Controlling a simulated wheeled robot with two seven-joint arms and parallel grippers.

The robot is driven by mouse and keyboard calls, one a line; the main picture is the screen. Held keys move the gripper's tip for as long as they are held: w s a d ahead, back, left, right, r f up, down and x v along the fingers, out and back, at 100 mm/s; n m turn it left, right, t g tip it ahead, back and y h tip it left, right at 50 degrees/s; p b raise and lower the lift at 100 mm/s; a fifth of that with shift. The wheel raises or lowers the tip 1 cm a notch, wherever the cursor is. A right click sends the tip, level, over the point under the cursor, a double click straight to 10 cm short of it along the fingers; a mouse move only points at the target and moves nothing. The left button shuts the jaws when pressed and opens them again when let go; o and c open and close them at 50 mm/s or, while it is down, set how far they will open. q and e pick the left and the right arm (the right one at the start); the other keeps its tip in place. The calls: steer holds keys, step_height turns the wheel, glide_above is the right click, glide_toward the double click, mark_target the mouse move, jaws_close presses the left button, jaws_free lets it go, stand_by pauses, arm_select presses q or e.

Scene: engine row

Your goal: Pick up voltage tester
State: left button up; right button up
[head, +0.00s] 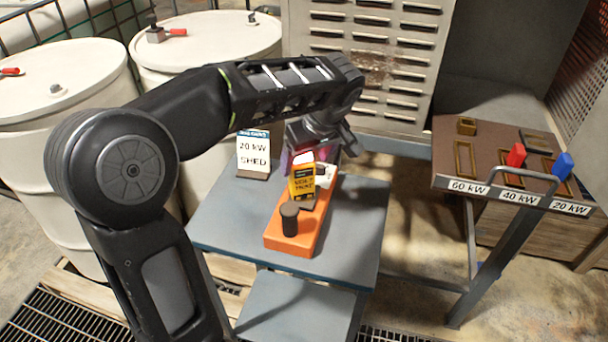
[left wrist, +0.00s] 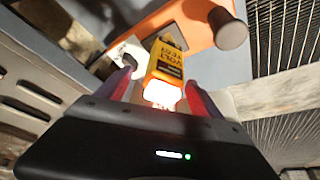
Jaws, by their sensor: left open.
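The voltage tester (head: 303,183) is a yellow box with a dark label, standing at the orange tray (head: 291,246) on the small grey table. In the left wrist view the tester (left wrist: 167,62) lies between the two fingers, with a bright glow at its near end. My left gripper (head: 312,158) is open and reaches the tester from behind it. In the left wrist view its fingers (left wrist: 162,85) stand on either side of the tester; I cannot tell whether they touch it. My right gripper is not in view.
A "20 kW SHED" sign (head: 254,154) stands at the table's back left. A switch panel (head: 500,165) is at right, and white drums (head: 70,85) at left.

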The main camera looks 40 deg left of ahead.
mark_target(301, 170)
arm_select(q)
steer(key=p+x, duration=0.1)
steer(key=x, duration=0.4)
stand_by(0.5)
jaws_close()
stand_by(0.7)
